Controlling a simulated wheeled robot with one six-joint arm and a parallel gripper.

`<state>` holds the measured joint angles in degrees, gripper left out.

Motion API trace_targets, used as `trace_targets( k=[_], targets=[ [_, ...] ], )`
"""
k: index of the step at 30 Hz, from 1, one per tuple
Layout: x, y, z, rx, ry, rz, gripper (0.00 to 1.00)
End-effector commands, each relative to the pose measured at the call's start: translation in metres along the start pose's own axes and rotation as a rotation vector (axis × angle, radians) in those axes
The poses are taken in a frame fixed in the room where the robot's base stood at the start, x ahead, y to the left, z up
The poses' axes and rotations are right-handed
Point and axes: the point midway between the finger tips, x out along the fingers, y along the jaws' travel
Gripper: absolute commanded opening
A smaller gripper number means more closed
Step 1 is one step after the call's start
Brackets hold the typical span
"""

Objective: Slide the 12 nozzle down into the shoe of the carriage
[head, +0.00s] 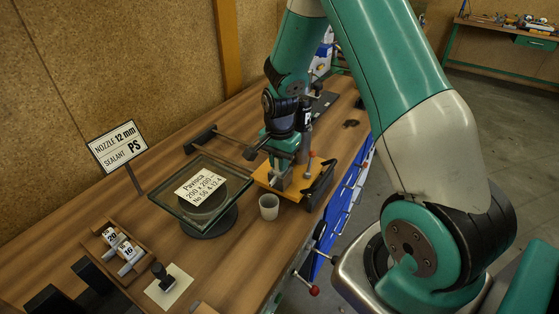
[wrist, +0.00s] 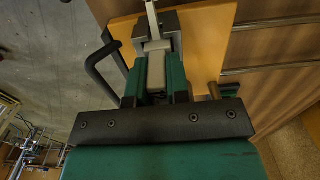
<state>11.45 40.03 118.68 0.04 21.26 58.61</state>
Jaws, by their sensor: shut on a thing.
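My gripper (wrist: 155,66) is shut on a pale grey block-shaped piece, the nozzle (wrist: 155,80), between its green fingers; no number shows on it. A narrow white tip extends beyond the fingers. The carriage (head: 266,178) is an orange plate with a black handle, and the plate also shows in the wrist view (wrist: 205,55). A grey metal shoe (wrist: 168,25) stands on it. The nozzle's front end is at the shoe, lined up with its opening; I cannot tell how deep it sits. In the head view my gripper (head: 280,165) is low over the carriage, and the nozzle is mostly hidden.
A glass pane (head: 168,205) with a label lies left of the carriage on a round stand. A grey cup (head: 268,207) stands close in front. A wooden rack (head: 99,258) holds nozzles marked 20 and 16. A sign (head: 117,147) reads nozzle 12 mm, sealant PS.

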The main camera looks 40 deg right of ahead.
Motion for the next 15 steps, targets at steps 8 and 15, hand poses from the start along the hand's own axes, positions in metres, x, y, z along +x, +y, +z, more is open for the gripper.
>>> trace_targets(
  k=[8,15],
  targets=[
    [0.0016,-0.0001,0.0,0.0,0.0,0.0,0.46],
    [0.0005,-0.0001,-0.0001,0.0,0.0,0.0,0.46]
  ],
)
